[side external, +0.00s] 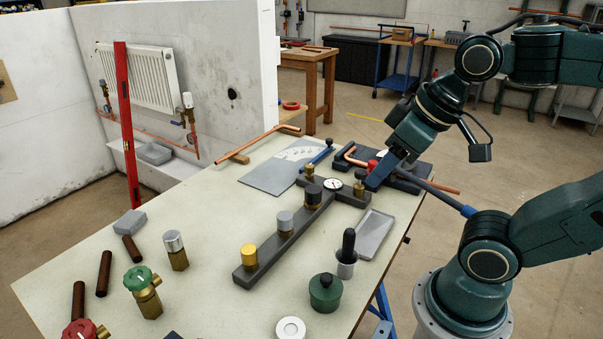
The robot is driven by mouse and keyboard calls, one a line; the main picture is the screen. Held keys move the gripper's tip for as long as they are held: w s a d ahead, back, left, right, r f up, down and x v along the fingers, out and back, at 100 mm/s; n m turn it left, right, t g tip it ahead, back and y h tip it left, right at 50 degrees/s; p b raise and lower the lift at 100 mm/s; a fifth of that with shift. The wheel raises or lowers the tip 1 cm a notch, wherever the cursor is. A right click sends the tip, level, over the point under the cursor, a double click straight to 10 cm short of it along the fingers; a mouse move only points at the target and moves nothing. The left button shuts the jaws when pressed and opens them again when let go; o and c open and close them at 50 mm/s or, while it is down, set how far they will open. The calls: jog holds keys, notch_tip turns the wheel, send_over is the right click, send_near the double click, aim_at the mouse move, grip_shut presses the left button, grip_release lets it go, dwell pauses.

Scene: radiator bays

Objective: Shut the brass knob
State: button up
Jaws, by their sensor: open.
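The brass knob (249,256) is a yellow, round cap at the near left end of a dark grey bar (262,265) on the bench. My gripper (377,172) is open, low over the far right part of the bench, well apart from the brass knob. It is near the cross piece with a round gauge (333,184) and partly hides the fittings there. The picture does not show how far the knob is turned.
A grey tray (373,235), a black-topped cylinder (347,252) and a green pot (325,292) stand right of the bar. The bench between is clear.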

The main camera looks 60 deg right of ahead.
jog(key=w+d+r+n+g, duration=0.2)
jog(key=w+d+r+n, duration=0.15)
jog(key=w, duration=0.55)
jog(key=n+g, duration=0.4)
jog(key=n, duration=0.3)
send_over(309, 165)
notch_tip(309, 165, down, 11)
jog(key=shift+s+r, duration=0.15)
jog(key=shift+a, duration=0.1)
jog(key=shift+f, duration=6.85)
